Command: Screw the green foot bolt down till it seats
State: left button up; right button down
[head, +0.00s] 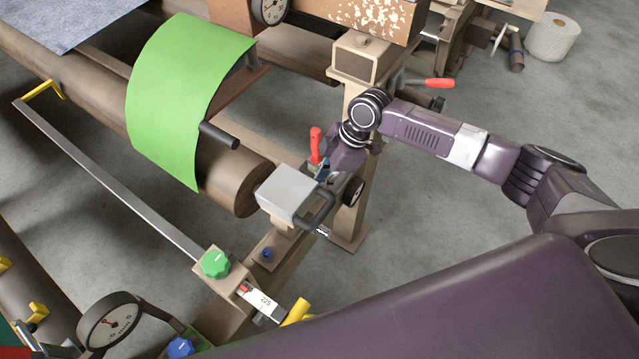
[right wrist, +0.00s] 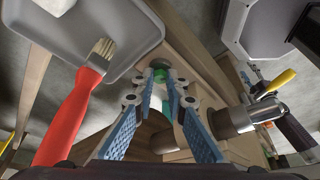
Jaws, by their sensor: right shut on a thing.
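My right gripper (head: 326,173) reaches down beside the frame leg, behind a grey box, and its fingertips are mostly hidden in the head view. My left gripper is not in view.
A grey box (head: 287,193) with a black handle stands close by the gripper. A red-handled brush (right wrist: 72,115) lies in a grey tray (right wrist: 150,22). A green lobed knob (head: 215,263) and a dial gauge (head: 108,322) are at lower left.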

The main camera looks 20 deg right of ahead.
jog(key=shift+s+a+r+m+t+h+p, duration=0.15)
jog(key=shift+m+t+p, duration=0.35)
jog(key=shift+m+p, duration=1.35)
jog(key=shift+s+r+m+t+h+p, duration=0.2)
jog(key=shift+m+t+p, duration=0.5)
jog(key=shift+p, duration=2)
jog(key=shift+f+m+h+p, duration=0.2)
jog(key=shift+m+h+p, duration=0.05)
jog(key=shift+m+p, duration=0.6)
jog(key=shift+f+m, duration=0.15)
jog(key=shift+m, duration=0.15)
jog(key=c, duration=1.9)
grip_release()
jog(key=shift+c, duration=0.2)
jog(key=v, duration=1.2)
